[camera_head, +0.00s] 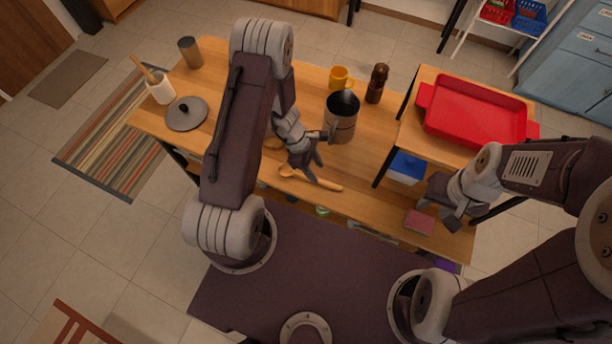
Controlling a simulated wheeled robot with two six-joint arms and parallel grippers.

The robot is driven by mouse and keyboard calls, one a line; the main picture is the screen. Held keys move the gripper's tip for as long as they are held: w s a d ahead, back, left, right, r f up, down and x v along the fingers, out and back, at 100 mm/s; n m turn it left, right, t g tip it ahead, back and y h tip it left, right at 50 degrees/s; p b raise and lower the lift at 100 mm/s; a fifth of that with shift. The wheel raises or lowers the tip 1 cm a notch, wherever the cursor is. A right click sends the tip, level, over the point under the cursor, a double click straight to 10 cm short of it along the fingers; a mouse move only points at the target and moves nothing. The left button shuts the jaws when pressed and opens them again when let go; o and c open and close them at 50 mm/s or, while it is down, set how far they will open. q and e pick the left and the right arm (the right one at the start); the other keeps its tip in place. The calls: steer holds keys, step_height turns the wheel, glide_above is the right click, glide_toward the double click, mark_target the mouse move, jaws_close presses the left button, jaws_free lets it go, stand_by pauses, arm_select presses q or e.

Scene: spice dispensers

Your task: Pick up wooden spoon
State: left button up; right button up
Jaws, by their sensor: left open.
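The wooden spoon (322,184) lies on the wooden table near its front edge, its bowl to the left and its handle pointing right. My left gripper (311,175) is open just above the spoon, with its fingers pointing down around the handle's left part. I cannot tell whether the fingers touch it. My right gripper (443,208) is off to the right, in front of the small raised shelf, away from the spoon; its fingers are too small to read.
A dark metal pot (341,118), a yellow mug (341,78) and a brown pepper mill (377,83) stand behind my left gripper. A grey lid (187,113) and a white utensil holder (160,88) are at left. A red tray (476,112) sits on the raised shelf.

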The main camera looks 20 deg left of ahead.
mark_target(323, 182)
arm_select(q)
steer(key=shift+x, duration=1.15)
steer(key=x, duration=0.4)
steer(key=shift+s+a+p, duration=0.1)
steer(key=shift+a+p, duration=0.05)
steer(key=shift+p, duration=0.15)
steer(key=shift+d+f, duration=0.25)
steer(key=shift+f, duration=0.2)
jaws_close()
